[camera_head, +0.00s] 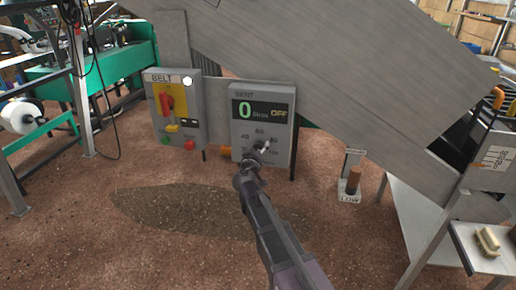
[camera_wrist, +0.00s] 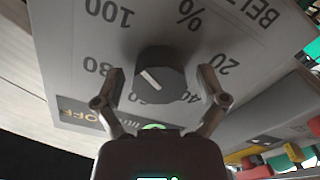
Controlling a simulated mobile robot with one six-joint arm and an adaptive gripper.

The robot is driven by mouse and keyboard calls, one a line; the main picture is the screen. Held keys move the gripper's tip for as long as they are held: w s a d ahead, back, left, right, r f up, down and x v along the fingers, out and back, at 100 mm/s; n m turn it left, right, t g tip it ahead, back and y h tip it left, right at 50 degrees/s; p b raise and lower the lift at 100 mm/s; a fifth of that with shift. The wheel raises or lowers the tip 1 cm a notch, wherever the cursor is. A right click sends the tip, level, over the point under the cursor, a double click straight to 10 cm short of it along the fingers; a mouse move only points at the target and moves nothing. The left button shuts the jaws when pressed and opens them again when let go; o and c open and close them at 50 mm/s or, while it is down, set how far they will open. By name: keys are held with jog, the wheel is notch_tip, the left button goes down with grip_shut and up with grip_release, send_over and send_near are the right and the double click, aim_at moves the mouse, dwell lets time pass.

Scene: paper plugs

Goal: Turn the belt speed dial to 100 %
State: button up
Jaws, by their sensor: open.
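The belt speed dial (camera_wrist: 165,68) is a dark grey round knob on a light grey panel. A white line on its face slants from upper left to lower right; I cannot tell exactly which mark it points to. In the wrist view, the 100 mark is at upper left, 80 at left, 20 and 40 at right. My gripper (camera_wrist: 161,78) is open, one finger on each side of the dial, with narrow gaps visible. In the head view my gripper (camera_head: 262,150) is in front of the counter panel (camera_head: 282,130) and hides the dial.
The panel's display (camera_head: 262,112) reads 0 blocks and OFF. A BELT box (camera_head: 160,125) with a red switch and red and green buttons stands to the left. A grey sloping chute (camera_head: 350,70) hangs above.

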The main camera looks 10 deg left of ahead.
jog(key=shift+s, duration=0.1)
jog(key=s, duration=1.2)
jog(key=shift+w, duration=0.1)
jog(key=d+f+m+g+h, duration=0.3)
jog(key=d+f+g, duration=0.15)
jog(key=d, duration=0.75)
jog(key=d+f+m+g+h, duration=0.2)
jog(key=d+f+g+h, duration=0.3)
jog(key=d, duration=0.7)
jog(key=s+d+f+g+y, duration=0.8)
jog(key=s+d+f+g, duration=0.1)
jog(key=s+d, duration=0.2)
notch_tip(320, 180, up, 17)
jog(key=p, duration=1.7)
jog(key=shift+s+r+m, duration=0.2)
jog(key=shift+s+m, duration=0.05)
jog(key=shift+m, duration=0.15)
